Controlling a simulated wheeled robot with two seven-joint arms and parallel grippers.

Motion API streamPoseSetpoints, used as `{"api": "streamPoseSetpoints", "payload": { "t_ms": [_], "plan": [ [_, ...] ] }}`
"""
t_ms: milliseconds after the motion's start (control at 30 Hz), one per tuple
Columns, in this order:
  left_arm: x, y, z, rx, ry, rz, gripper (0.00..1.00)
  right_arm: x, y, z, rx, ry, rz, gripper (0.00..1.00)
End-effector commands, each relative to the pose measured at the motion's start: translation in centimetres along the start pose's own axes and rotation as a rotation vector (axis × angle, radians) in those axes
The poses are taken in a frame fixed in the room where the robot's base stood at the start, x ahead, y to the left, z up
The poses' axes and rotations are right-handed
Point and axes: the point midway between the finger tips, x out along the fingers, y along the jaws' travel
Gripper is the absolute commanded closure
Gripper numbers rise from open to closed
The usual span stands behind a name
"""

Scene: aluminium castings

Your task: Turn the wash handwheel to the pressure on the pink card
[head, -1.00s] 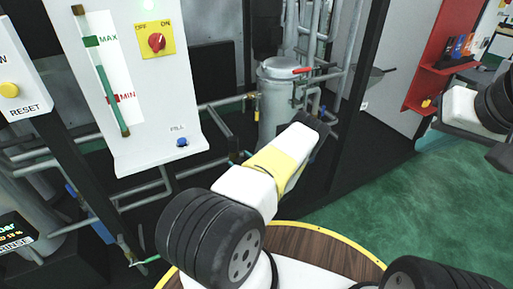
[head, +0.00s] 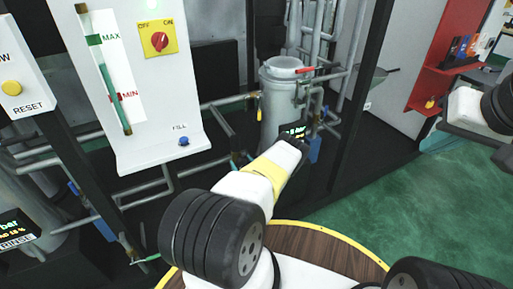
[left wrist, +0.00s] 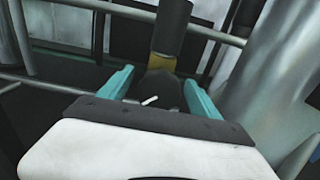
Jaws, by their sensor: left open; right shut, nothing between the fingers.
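My left arm reaches up from the bottom middle of the head view, and its gripper (head: 292,150) is in front of the pipework below the grey vessel. In the left wrist view the teal fingers of this gripper (left wrist: 158,92) are open. A dark rounded part with a white mark (left wrist: 150,100), seemingly a handwheel, lies between them, under a brass fitting (left wrist: 166,45). I cannot tell whether the fingers touch it. A small display (head: 294,132) reading in bar is partly hidden behind the left gripper. My right gripper (head: 450,128) is at the right edge, away from the pipework. No pink card is visible.
The grey vessel (head: 285,105) has a red lever (head: 306,70). A white panel (head: 125,90) with a level tube and red switch (head: 160,42) stands left. A RINSE display (head: 14,228) is at far left. Green floor (head: 400,205) is open at right.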

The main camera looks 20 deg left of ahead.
Motion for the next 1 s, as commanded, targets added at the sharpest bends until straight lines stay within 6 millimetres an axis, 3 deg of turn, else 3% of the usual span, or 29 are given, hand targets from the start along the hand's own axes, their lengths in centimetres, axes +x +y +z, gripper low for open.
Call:
{"api": "streamPoseSetpoints", "payload": {
  "t_ms": [200, 533, 1000],
  "plan": [
    [0.04, -0.01, 0.0, 0.0, 0.0, 0.0, 0.27, 0.0, 0.0, 0.0, 0.0, 0.0, 0.0, 1.0],
    [0.02, -0.01, 0.0, 0.0, 0.0, 0.0, 0.9, 0.0, 0.0, 0.0, 0.0, 0.0, 0.0, 1.0],
    [-0.04, 0.02, -0.05, -0.131, 0.001, 0.0, 0.9, 0.0, 0.0, 0.0, 0.0, 0.0, 0.0, 1.0]
  ]
}}
